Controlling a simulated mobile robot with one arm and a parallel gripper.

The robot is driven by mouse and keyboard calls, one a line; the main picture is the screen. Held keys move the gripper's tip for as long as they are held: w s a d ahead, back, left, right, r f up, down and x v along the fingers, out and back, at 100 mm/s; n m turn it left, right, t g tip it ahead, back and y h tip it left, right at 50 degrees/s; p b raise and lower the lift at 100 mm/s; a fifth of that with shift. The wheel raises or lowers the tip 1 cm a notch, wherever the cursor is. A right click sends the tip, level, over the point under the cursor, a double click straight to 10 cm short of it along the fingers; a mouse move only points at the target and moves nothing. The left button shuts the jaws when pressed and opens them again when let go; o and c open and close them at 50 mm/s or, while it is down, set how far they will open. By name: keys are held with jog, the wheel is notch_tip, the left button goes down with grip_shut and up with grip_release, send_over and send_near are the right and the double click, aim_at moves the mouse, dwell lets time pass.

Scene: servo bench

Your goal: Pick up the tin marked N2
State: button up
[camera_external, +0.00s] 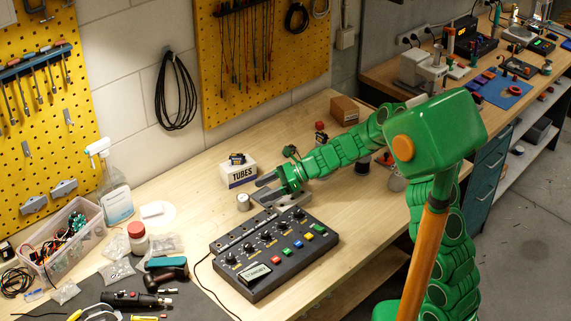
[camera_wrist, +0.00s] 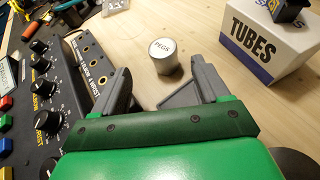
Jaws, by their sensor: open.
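A small silver-grey tin (camera_wrist: 165,57) stands upright on the bench in the wrist view. Its lid reads what looks like "PEGS"; I see no N2 mark on it. In the external view the small tin (camera_external: 243,202) stands just left of my gripper (camera_external: 265,187). My gripper (camera_wrist: 158,84) is open and empty, with its grey fingers spread. The tin is ahead of the gap between the fingertips and apart from them. No tin with a readable N2 shows in either view.
A white box marked TUBES (camera_external: 239,173) stands behind the tin, with a small dark object (camera_external: 237,158) on top. A dark control panel (camera_external: 273,254) with knobs and coloured buttons lies in front. Bare wood (camera_external: 190,200) is clear to the tin's left.

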aim_at(243, 197)
jog(key=shift+w+a+f, duration=0.1)
jog(key=shift+a+f, duration=0.2)
jog(key=shift+f, duration=0.15)
jog(key=shift+x, duration=3.7)
jog(key=shift+r, duration=0.1)
jog(key=c, duration=1.1)
jog(key=shift+o, duration=0.2)
jog(key=shift+r, duration=0.4)
notch_tip(243, 197, up, 2)
jog(key=shift+w+r, duration=0.1)
jog(key=s+d+r, duration=0.3)
jog(key=r, duration=0.3)
jog(key=shift+d, duration=0.3)
jog(key=s+d+r, duration=0.1)
jog(key=s+d, duration=0.1)
jog(key=s+d+r, duration=0.1)
jog(key=s+d, duration=0.1)
jog(key=s+d+r, duration=0.2)
jog(key=d, duration=0.1)
jog(key=shift+s, duration=0.1)
